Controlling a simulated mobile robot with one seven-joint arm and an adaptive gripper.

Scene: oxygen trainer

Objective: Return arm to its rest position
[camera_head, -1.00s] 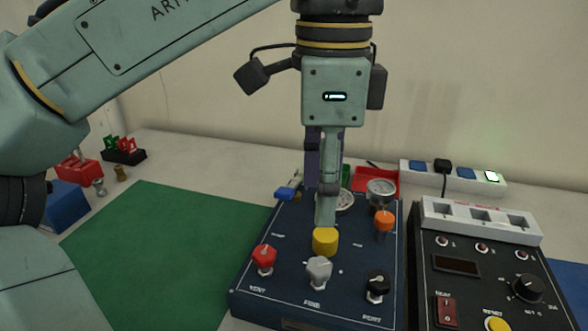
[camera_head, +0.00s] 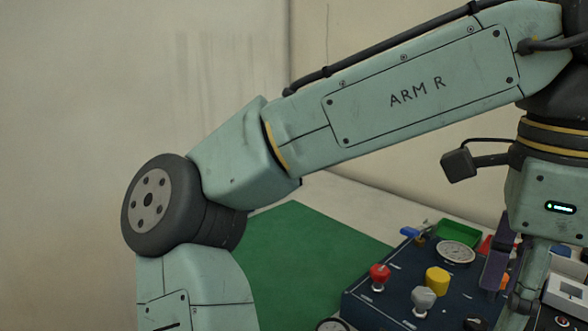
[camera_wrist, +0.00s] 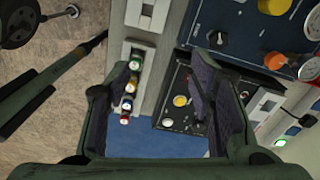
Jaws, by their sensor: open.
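My gripper (camera_wrist: 165,75) is open and empty in the wrist view, its two dark fingers apart with the black panel (camera_wrist: 172,82) showing between and beyond them. In the head view my gripper (camera_head: 512,285) is at the right edge, partly cut off, to the right of the yellow knob (camera_head: 437,280). My arm crosses the upper right of that view, raised and bent. The blue panel (camera_head: 362,300) lies below, with its red knob (camera_head: 378,275) and grey knob (camera_head: 423,300). In the wrist view the blue panel (camera_wrist: 245,45) is at upper right, apart from the fingers.
A green mat (camera_head: 310,245) lies clear left of the blue panel. A green tray (camera_head: 458,232) stands behind it. In the wrist view, several colour-capped items (camera_wrist: 128,102) stand near the left finger, and a power strip with a lit green switch (camera_wrist: 280,142) is at lower right.

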